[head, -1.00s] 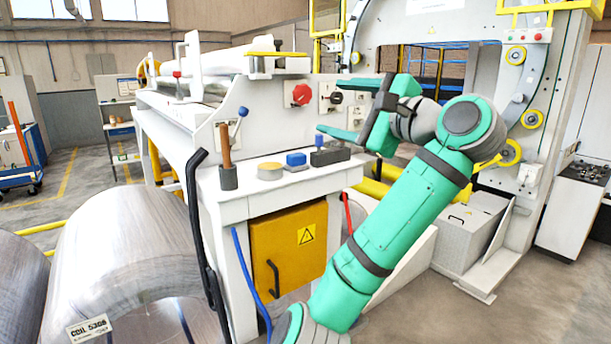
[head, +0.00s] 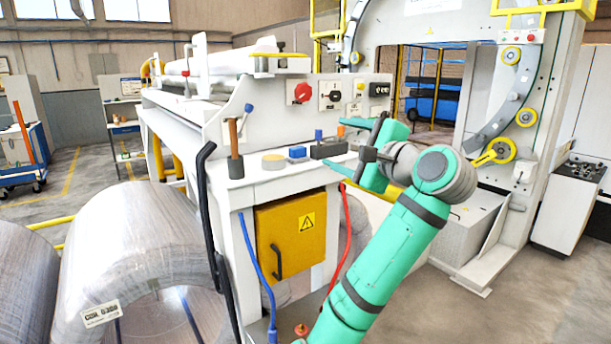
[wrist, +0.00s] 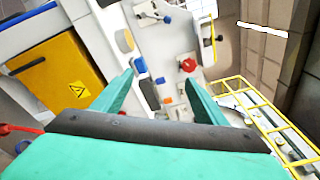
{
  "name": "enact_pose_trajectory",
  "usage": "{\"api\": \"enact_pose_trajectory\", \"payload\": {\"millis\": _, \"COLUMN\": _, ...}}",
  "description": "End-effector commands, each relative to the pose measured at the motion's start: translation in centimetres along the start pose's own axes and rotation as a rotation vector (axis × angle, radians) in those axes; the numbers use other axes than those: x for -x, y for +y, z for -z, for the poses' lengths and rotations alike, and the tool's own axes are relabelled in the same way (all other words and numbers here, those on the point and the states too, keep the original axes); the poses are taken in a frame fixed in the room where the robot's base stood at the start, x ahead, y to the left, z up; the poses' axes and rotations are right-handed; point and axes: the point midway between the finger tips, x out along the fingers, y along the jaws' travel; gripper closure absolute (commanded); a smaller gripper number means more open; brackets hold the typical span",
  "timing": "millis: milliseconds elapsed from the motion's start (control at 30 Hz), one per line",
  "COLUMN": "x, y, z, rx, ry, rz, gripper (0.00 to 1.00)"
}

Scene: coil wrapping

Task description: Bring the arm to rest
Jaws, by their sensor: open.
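My gripper (head: 344,150) is in the head view near the right end of the white bench. Its green fingers point left toward the bench. In the wrist view my gripper (wrist: 162,80) shows two green fingers spread apart with nothing between them. The fingers look at the bench top and panel, with a blue block (wrist: 139,65) and a red knob (wrist: 188,65) beyond the fingertips. My green arm rises from the bottom of the head view and bends at the elbow.
A yellow cabinet (head: 291,242) is below. Wrapped coils (head: 135,250) lie left. A ring machine (head: 545,80) stands right. Floor at lower right is clear.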

Motion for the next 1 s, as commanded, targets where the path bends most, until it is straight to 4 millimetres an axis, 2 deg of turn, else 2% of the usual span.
{"api": "enact_pose_trajectory", "payload": {"millis": 167, "x": -1.5, "y": 4.7, "z": 4.0, "rx": 0.047, "ry": 0.078, "rz": -0.003, "gripper": 0.33}}
{"api": "enact_pose_trajectory", "payload": {"millis": 333, "x": -2.6, "y": 11.1, "z": 8.9, "rx": 0.130, "ry": 0.180, "rz": -0.010, "gripper": 0.33}}
{"api": "enact_pose_trajectory", "payload": {"millis": 533, "x": -2.6, "y": 18.8, "z": 13.8, "rx": 0.250, "ry": 0.290, "rz": -0.031, "gripper": 0.33}}
{"api": "enact_pose_trajectory", "payload": {"millis": 767, "x": -1.3, "y": 27.9, "z": 17.8, "rx": 0.405, "ry": 0.392, "rz": -0.075, "gripper": 0.33}}
{"api": "enact_pose_trajectory", "payload": {"millis": 1000, "x": 1.9, "y": 37.0, "z": 20.6, "rx": 0.584, "ry": 0.478, "rz": -0.134, "gripper": 0.33}}
